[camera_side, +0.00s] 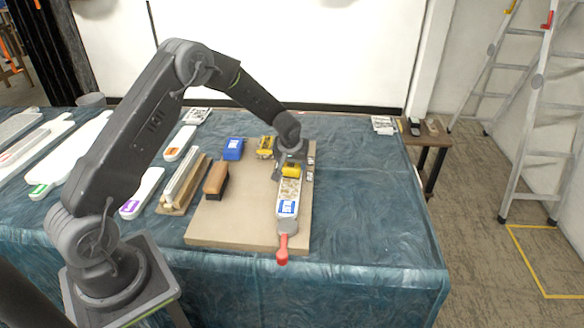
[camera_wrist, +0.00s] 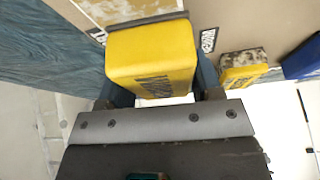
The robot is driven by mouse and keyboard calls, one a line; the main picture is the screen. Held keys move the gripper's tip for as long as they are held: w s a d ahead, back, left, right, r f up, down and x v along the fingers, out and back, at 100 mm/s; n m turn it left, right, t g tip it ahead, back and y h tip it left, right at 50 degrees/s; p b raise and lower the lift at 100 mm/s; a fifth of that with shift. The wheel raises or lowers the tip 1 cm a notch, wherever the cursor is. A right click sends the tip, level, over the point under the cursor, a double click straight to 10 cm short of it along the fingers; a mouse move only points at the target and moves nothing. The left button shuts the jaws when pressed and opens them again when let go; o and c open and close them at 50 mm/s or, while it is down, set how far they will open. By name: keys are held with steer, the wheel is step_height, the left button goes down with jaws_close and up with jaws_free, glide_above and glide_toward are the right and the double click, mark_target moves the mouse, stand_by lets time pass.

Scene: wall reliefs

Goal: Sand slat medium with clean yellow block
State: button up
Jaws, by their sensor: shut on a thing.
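My gripper (camera_side: 291,158) points down over the far part of a pale slat (camera_side: 287,190) and is shut on a yellow block (camera_side: 291,171). The slat has brown, patchy stains and a blue-and-white label at its near end. The block is at the slat's surface; I cannot tell if it presses on it. In the wrist view the yellow block (camera_wrist: 152,62) sits between my fingers, clean on its visible faces, with dark print. A second yellow block (camera_side: 265,146) lies farther back left, and in the wrist view its face (camera_wrist: 243,60) is stained.
The slat lies on a tan board (camera_side: 240,225), with a red-handled clamp (camera_side: 282,248) at its near end. A blue block (camera_side: 234,149) and a brown-topped brush (camera_side: 216,178) stand left of it. Other labelled slats lie farther left.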

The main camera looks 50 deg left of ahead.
steer(key=shift+w+a+f, duration=0.15)
steer(key=shift+w+a, duration=0.4)
steer(key=shift+a, duration=0.05)
steer(key=shift+w+r, duration=0.1)
steer(key=shift+r, duration=4.1)
